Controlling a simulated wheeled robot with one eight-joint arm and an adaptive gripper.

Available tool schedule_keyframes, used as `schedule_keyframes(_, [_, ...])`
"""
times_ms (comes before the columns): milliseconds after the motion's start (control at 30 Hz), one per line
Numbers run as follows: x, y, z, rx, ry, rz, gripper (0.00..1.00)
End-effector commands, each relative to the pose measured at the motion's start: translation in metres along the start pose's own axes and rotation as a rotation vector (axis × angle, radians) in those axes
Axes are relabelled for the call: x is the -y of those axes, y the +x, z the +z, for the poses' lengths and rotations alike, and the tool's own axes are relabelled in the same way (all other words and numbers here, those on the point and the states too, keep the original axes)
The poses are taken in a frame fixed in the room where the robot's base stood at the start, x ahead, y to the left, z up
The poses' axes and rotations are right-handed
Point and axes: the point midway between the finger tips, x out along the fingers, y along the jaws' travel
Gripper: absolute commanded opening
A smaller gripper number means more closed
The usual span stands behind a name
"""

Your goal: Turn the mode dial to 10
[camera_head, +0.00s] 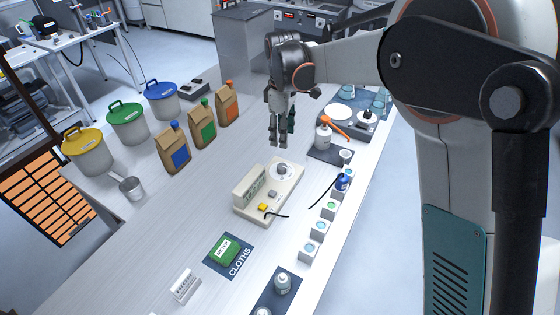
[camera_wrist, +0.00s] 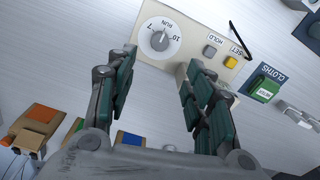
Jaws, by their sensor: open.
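The mode dial (camera_head: 282,171) is a grey knob on a round white scale at the far end of a cream control box (camera_head: 290,194). In the wrist view the dial (camera_wrist: 160,39) shows the marks 10, 7 and RUN around it; I cannot tell exactly where its pointer stands. My gripper (camera_head: 278,143) hangs above the box, pointing down, a little beyond the dial in the head view. In the wrist view my gripper (camera_wrist: 158,62) has its two dark green fingers spread apart, with nothing between them, and apart from the dial.
The box also carries a raised display (camera_head: 250,187), a grey HOLD button (camera_wrist: 209,50) and a yellow SET button (camera_wrist: 231,62). Bags (camera_head: 173,150) and lidded buckets stand left. A pump bottle (camera_head: 323,135) and small cups stand right. Bench between box and bags is clear.

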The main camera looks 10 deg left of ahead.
Motion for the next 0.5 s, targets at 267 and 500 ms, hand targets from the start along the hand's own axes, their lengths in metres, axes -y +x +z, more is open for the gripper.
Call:
schedule_keyframes(267, [-0.001, 0.052, 0.0, -0.001, 0.0, 0.001, 0.48])
schedule_keyframes(500, [-0.001, 0.097, 0.0, -0.001, 0.0, 0.001, 0.48])
